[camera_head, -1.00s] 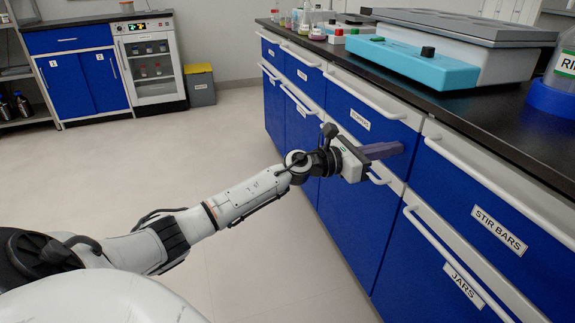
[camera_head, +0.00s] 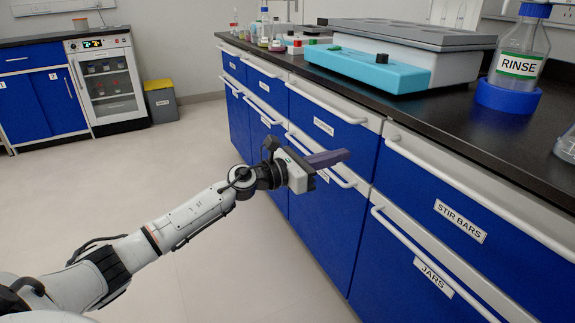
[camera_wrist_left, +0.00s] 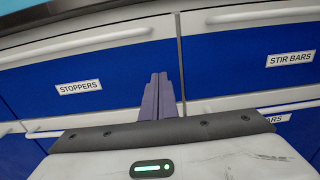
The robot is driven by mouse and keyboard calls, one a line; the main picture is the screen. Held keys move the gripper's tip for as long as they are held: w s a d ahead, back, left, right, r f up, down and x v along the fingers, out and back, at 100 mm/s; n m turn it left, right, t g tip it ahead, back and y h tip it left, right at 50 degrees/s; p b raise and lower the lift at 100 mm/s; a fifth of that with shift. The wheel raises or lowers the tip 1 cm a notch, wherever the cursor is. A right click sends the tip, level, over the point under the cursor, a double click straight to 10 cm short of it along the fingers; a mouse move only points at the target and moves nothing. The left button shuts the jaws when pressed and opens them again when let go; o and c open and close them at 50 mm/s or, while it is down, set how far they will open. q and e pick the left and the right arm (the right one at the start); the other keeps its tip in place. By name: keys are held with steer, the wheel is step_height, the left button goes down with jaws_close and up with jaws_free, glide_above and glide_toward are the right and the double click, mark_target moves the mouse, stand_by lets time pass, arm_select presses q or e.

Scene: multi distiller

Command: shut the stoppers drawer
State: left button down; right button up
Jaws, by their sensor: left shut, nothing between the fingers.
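The stoppers drawer (camera_head: 308,108) is a blue front with a long white handle and a label in the upper row of the bench. It looks flush with the fronts beside it. In the left wrist view the drawer (camera_wrist_left: 115,68) fills the upper left, with its STOPPERS label readable. My left gripper (camera_head: 345,154) is shut and empty, in front of the drawer's lower edge in the head view. Its purple fingers (camera_wrist_left: 160,95) point toward the seam between the stoppers and stir bars drawers. I see no clear contact. My right gripper is out of view.
The stir bars drawer (camera_head: 485,200) is to the right, with the jars front (camera_head: 410,290) below it. A rinse bottle (camera_head: 522,50) in a blue ring and a turquoise-fronted device (camera_head: 365,68) stand on the black worktop. The floor (camera_head: 210,120) left of the bench is clear.

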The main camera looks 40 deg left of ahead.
arm_select(q)
steer(key=v, duration=0.8)
steer(key=shift+s+a, duration=0.15)
steer(key=shift+s, duration=0.2)
